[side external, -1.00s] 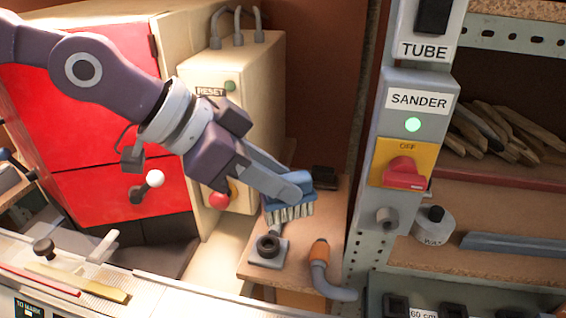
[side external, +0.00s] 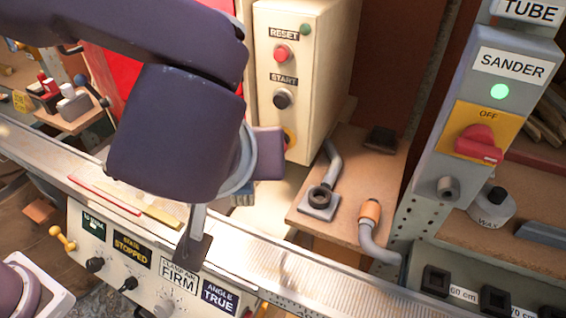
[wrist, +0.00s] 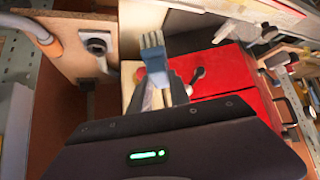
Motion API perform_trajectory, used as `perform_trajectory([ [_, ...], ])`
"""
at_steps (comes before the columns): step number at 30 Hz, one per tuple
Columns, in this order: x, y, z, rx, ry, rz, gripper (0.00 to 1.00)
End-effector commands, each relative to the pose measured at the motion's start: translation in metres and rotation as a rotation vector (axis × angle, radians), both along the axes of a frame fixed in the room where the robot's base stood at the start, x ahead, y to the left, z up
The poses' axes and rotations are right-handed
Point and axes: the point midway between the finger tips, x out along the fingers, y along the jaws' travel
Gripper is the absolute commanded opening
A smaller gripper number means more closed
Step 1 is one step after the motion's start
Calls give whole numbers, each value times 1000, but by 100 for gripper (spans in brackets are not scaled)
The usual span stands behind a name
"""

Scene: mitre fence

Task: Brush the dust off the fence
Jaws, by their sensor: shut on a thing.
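My gripper (wrist: 160,90) is shut on a brush (wrist: 153,52). In the wrist view the brush sits between the two dark fingertips, its pale bristles pointing up the picture. In the side external view my wrist hides most of the brush; only a small blue and pale edge (side external: 243,197) shows. The brush is over or near the long metal bed; I cannot tell whether it touches anything. The fence is not clearly made out; my arm covers much of the bed behind it. A yellow strip (side external: 148,211) and a red strip (side external: 105,195) lie on the bed. No dust can be told apart.
The cream control box (side external: 303,105) stands behind, beside a small wooden shelf (side external: 365,178) with a hose fitting (side external: 320,200) and an orange-collared pipe (side external: 370,212). The front panel (side external: 150,262) carries knobs and labels. The sander switch post (side external: 485,115) stands at right.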

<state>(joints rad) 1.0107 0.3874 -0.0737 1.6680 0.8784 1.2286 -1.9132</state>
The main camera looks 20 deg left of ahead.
Motion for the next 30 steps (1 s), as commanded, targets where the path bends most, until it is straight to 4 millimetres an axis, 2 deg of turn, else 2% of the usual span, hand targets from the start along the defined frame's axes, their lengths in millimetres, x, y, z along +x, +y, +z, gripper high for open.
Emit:
perform_trajectory([
  [3,-9,17,19,-4,1,251,0],
  [6,-17,30,34,-5,4,421,0],
  [14,-37,52,68,-5,9,730,0],
  [19,-38,55,41,3,14,742,0],
  [23,-38,55,10,3,15,741,0],
  [30,-38,55,-58,4,16,738,0],
])
